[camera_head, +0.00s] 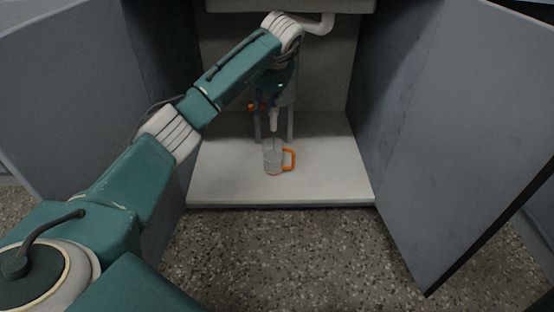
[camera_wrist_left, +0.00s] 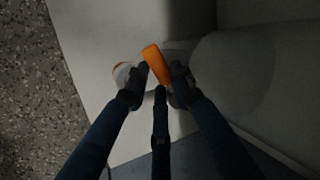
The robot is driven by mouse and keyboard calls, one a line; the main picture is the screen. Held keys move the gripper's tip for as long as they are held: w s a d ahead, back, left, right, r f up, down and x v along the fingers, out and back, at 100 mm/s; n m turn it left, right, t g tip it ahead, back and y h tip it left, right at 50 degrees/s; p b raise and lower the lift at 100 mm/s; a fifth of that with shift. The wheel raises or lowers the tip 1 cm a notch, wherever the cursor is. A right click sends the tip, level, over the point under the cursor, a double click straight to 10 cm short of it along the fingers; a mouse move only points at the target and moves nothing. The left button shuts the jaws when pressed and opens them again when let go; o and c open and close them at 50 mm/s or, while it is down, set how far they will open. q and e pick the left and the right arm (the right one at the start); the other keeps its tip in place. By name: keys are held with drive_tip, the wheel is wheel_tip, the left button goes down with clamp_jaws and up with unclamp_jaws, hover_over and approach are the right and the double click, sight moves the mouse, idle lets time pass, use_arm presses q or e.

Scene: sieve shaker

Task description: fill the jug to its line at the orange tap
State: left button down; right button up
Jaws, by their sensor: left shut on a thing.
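The clear jug (camera_head: 272,160) with an orange handle stands upright on the cabinet floor, below the pale spout (camera_head: 273,122). A thin line runs from the spout into the jug and looks like running water. The jug's fill line and water level are too small to tell. My left gripper (camera_head: 258,106) is at the orange tap lever (camera_head: 251,107), above and left of the jug. In the left wrist view my left gripper (camera_wrist_left: 157,78) is shut on the orange lever (camera_wrist_left: 157,63). Part of the jug (camera_wrist_left: 122,72) shows behind the left finger. My right gripper is not in view.
The cabinet's grey doors stand open on the left (camera_head: 75,90) and right (camera_head: 455,130). A light tank on legs (camera_head: 290,123) stands behind the jug, partly hidden by my arm. The white cabinet floor (camera_head: 330,175) is clear to the jug's right.

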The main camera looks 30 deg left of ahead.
use_arm(q)
drive_tip(key=shift+w+d+r, duration=0.1)
drive_tip(key=shift+w+d, duration=0.05)
drive_tip(key=shift+d, duration=0.2)
drive_tip(key=shift+a+r+m+t+p, duration=0.1)
drive_tip(key=shift+a+m+t+p, duration=0.2)
drive_tip(key=shift+m, duration=0.3)
drive_tip(key=m, duration=0.1)
drive_tip(key=m+h, duration=0.1)
drive_tip(key=p, duration=0.1)
drive_tip(key=shift+w+a+m+t, duration=0.25)
drive_tip(key=shift+a+m+t, duration=0.15)
drive_tip(key=shift+w+m+h, duration=0.15)
drive_tip(key=shift+m+h, duration=0.25)
drive_tip(key=c, duration=1.4)
unclamp_jaws()
drive_tip(key=shift+a, duration=0.2)
